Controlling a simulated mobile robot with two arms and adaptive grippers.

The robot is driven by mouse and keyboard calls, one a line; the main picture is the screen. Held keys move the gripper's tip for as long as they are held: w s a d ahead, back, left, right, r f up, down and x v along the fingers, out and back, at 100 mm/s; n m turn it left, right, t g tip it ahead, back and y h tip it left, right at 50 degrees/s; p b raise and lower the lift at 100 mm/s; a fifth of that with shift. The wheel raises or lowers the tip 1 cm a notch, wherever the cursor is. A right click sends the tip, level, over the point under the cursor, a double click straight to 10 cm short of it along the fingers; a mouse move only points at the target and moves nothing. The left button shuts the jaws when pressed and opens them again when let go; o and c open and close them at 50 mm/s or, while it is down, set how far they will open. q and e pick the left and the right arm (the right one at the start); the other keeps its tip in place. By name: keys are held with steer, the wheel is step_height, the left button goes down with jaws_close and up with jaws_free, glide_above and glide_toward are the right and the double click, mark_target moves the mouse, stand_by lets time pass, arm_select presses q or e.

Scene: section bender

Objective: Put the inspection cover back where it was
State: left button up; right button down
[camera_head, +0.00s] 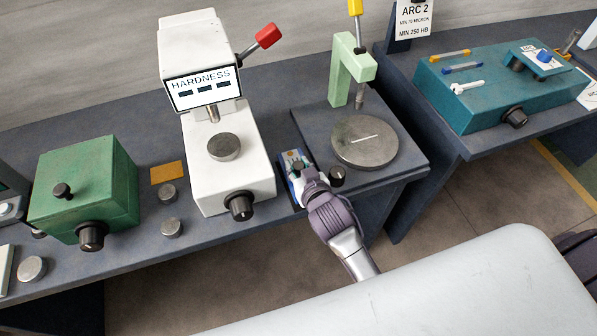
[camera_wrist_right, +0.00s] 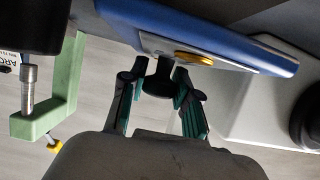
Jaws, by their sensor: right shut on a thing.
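My right gripper (camera_head: 300,174) is low over the bench between the white hardness tester and the green stand. In the right wrist view its two fingers (camera_wrist_right: 160,92) are closed around a dark round knob (camera_wrist_right: 158,84). The knob stands on a pale plate on the face of a blue unit (camera_wrist_right: 225,50), with a yellow round part (camera_wrist_right: 194,58) beside it. The blue unit also shows in the head view (camera_head: 288,162), partly hidden by the gripper. I cannot tell whether the pale plate is the inspection cover, or whether it sits flush. My left gripper is out of view.
The hardness tester (camera_head: 220,170) stands close on the left. The green stand (camera_head: 344,85) with its round table (camera_head: 365,141) is close on the right. A green box (camera_head: 85,180) and loose metal discs (camera_head: 171,227) lie left. A teal machine (camera_head: 480,85) stands on another bench.

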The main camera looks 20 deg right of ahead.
mark_target(299, 175)
steer(key=shift+f, duration=1.3)
steer(key=shift+f, duration=0.1)
steer(key=c, duration=1.3)
jaws_free()
steer(key=shift+f, duration=0.15)
steer(key=o, duration=0.5)
steer(key=shift+c, duration=0.2)
steer(key=shift+r, duration=0.3)
steer(key=b+v, duration=0.1)
steer(key=v, duration=1.1)
